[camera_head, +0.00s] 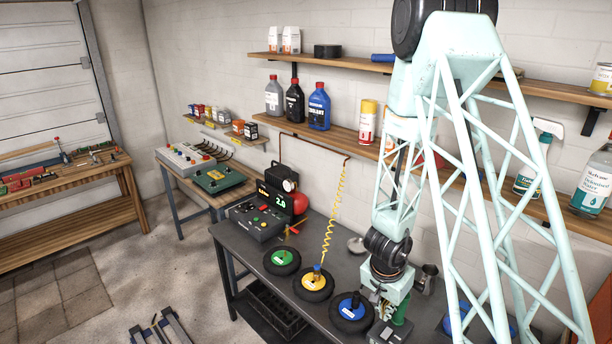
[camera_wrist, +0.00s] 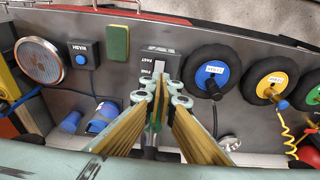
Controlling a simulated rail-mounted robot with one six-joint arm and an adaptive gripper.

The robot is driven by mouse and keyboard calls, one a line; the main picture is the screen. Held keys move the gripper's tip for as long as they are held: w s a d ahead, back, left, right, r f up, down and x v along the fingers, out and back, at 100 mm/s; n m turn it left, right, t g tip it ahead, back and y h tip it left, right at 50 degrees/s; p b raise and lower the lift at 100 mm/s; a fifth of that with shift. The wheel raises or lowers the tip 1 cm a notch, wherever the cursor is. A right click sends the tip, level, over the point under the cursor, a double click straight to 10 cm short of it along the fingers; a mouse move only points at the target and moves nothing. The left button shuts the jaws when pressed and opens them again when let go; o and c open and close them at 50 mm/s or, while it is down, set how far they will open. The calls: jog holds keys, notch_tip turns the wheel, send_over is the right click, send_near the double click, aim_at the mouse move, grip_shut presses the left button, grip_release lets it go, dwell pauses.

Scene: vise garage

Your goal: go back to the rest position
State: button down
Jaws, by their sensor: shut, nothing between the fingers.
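My gripper (camera_wrist: 162,82) shows in the wrist view with its yellow-padded fingers drawn together at the tips and nothing between them. The tips lie in front of a grey box with a switch (camera_wrist: 160,58) on the dark bench. In the head view my gripper (camera_head: 385,303) points down over the bench's front right part, right of the blue-centred wheel (camera_head: 349,308). My arm hides part of it. A green object (camera_head: 402,310) shows beside it, and I cannot tell what it is.
Wheels with green (camera_head: 282,257) and yellow (camera_head: 314,281) centres lie on the dark bench (camera_head: 240,255). A coiled yellow hose (camera_head: 335,210) hangs behind them. A control box (camera_head: 258,217) and a compressor (camera_head: 280,185) stand at the back left. Shelves (camera_head: 350,132) with bottles line the wall.

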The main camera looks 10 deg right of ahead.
jog(key=w+a+r+n+t+y+b, duration=0.15)
jog(key=a+r+b, duration=0.35)
jog(key=a+r, duration=0.5)
jog(key=s+a+r+n+y+b, duration=0.1)
jog(key=s+a+r+n+b, duration=0.1)
jog(key=s+r+b, duration=0.3)
jog(key=s+a+r+n+y, duration=0.1)
jog(key=s+a+r+n, duration=0.15)
jog(key=r, duration=0.45)
jog(key=s+d+r+n+b, duration=0.1)
jog(key=s+r+b, duration=0.1)
jog(key=s, duration=0.7)
jog(key=s+d+r+n+h+b, duration=0.1)
jog(key=s+b, duration=0.3)
jog(key=s, duration=0.6)
jog(key=s+d+r+n+b, duration=0.1)
jog(key=s+r+n+b, duration=0.1)
jog(key=s, duration=0.7)
jog(key=shift+s+d+r+t+b, duration=0.15)
jog(key=shift+d+r+t+b, duration=0.3)
jog(key=shift+b, duration=0.65)
jog(key=shift+h, duration=0.25)
jog(key=shift+r, duration=0.1)
